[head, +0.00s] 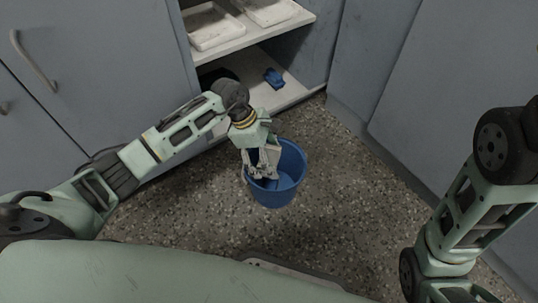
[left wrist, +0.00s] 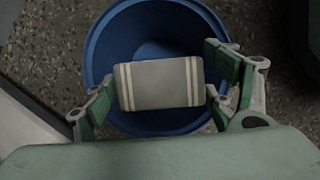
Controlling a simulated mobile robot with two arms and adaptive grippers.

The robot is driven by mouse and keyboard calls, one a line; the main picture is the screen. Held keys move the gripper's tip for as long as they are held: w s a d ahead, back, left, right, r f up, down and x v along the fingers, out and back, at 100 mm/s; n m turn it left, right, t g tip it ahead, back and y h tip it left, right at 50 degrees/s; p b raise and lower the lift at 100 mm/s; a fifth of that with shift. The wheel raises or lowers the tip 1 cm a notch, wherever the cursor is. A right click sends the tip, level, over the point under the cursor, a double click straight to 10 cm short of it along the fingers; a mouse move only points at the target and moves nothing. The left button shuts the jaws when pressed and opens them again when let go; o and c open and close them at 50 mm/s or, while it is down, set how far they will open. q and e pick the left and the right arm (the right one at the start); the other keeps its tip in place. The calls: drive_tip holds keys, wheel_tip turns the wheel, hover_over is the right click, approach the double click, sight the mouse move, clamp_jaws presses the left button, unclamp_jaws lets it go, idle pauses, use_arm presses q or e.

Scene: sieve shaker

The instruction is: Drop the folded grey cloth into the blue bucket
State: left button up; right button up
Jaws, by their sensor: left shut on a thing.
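The folded grey cloth (left wrist: 160,84), with pale stripes near its ends, is held between the fingers of my left gripper (left wrist: 163,100). The blue bucket (head: 290,186) stands on the speckled floor in the head view, and its rim shows below the cloth in the left wrist view (left wrist: 98,45). In the head view my left gripper (head: 263,166) is over the left part of the bucket's opening. The cloth is mostly hidden by the gripper there. The cloth's exact height against the rim is unclear. My right arm shows at the right, but its gripper is out of view.
An open cabinet behind the bucket has a shelf (head: 250,38) with white trays (head: 212,28) and a blue item (head: 273,77) on its lower board. Grey cabinet doors (head: 100,60) stand at left and a grey panel (head: 460,80) at right. The floor right of the bucket is clear.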

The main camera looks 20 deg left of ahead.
use_arm(q)
drive_tip(key=o, duration=1.1)
drive_tip(key=v, duration=1.2)
